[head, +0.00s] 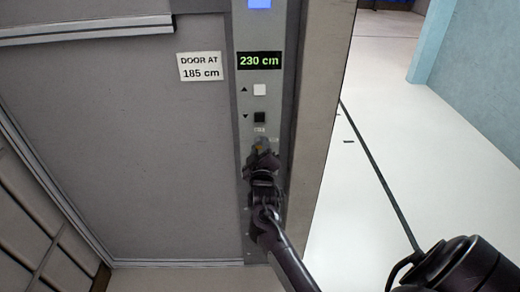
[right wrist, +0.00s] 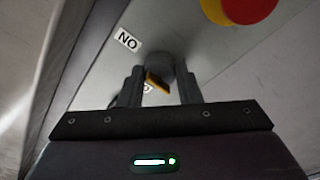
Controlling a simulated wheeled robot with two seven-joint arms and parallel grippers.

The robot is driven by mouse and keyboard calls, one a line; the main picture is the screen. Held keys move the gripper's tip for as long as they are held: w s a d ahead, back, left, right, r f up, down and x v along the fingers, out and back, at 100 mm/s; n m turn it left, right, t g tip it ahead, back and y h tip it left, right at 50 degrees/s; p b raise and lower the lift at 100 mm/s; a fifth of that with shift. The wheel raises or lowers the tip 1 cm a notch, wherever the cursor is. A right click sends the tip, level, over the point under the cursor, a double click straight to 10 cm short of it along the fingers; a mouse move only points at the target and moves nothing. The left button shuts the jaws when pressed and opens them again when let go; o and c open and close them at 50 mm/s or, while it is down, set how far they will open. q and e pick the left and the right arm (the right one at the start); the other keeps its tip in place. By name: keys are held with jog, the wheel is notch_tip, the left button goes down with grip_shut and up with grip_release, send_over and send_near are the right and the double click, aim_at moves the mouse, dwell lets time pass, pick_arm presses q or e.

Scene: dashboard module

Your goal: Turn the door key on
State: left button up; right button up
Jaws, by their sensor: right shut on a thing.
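The door key (right wrist: 157,82) sits on a grey control panel (head: 246,85). It has a dark round body with a yellow-orange stripe, which points at a slant. My right gripper (head: 262,158) reaches the panel below the black button, and its fingers are closed around the key. In the right wrist view the two fingers (right wrist: 160,88) stand on either side of the key. A white label (right wrist: 127,39) beside the key shows the letters "NO" in this view, which is "ON" upside down. In the head view the gripper hides most of the key. My left gripper is not in view.
A display (head: 260,61) reads "230 cm". A white up button (head: 260,90) and a black down button (head: 260,117) sit below it. A sign (head: 200,66) on the wall reads "DOOR AT 185 cm". A red-and-yellow button (right wrist: 245,8) is near the key. Open floor lies right.

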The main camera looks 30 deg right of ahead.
dwell(0.5)
jog(key=o, duration=1)
jog(key=b+v, duration=0.2)
jog(key=v, duration=0.5)
jog(key=shift+s+a+f, duration=0.1)
jog(key=shift+s+a, duration=0.05)
jog(key=shift+s, duration=0.2)
